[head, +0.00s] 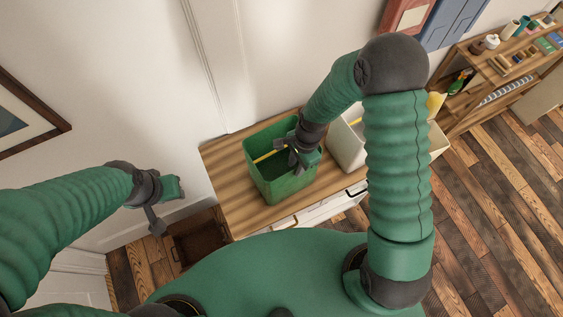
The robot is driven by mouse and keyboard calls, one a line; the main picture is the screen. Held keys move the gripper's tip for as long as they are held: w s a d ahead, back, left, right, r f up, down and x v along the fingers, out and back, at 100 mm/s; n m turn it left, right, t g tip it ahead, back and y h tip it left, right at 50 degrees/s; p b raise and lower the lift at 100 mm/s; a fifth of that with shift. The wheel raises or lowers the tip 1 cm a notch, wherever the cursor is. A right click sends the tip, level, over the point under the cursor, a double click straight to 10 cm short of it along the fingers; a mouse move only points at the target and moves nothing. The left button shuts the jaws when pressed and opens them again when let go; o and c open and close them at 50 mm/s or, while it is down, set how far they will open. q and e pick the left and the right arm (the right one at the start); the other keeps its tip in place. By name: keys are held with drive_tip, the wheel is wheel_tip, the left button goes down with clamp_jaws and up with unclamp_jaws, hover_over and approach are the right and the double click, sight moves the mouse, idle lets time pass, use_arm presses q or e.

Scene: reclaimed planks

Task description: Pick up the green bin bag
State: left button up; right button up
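A green open-topped bin (283,188) stands on a wooden-topped cabinet. Its inside is dark green, and I cannot make out a separate bag from the bin wall. A thin yellow strip (266,155) shows at its opening. My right gripper (298,158) is over the bin's right side, close to its rim. Its fingers are small and partly overlap the bin, so I cannot tell whether they touch or grip anything. My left gripper (166,207) is open and empty, to the left of the cabinet and well apart from the bin.
A white bin (345,145) stands right of the green one, partly behind my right arm. The cabinet top (223,163) is bare at its left end. A wooden shelf unit (488,65) with small items is at the upper right. A brown box (196,240) sits on the floor.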

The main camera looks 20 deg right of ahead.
drive_tip(key=shift+s+a+f, duration=0.1)
drive_tip(key=shift+s+f, duration=0.25)
drive_tip(key=shift+f, duration=0.25)
drive_tip(key=shift+s+a+f, duration=0.1)
drive_tip(key=shift+s+f, duration=0.2)
drive_tip(key=shift+f, duration=0.25)
drive_tip(key=shift+w, duration=0.2)
clamp_jaws()
idle(0.3)
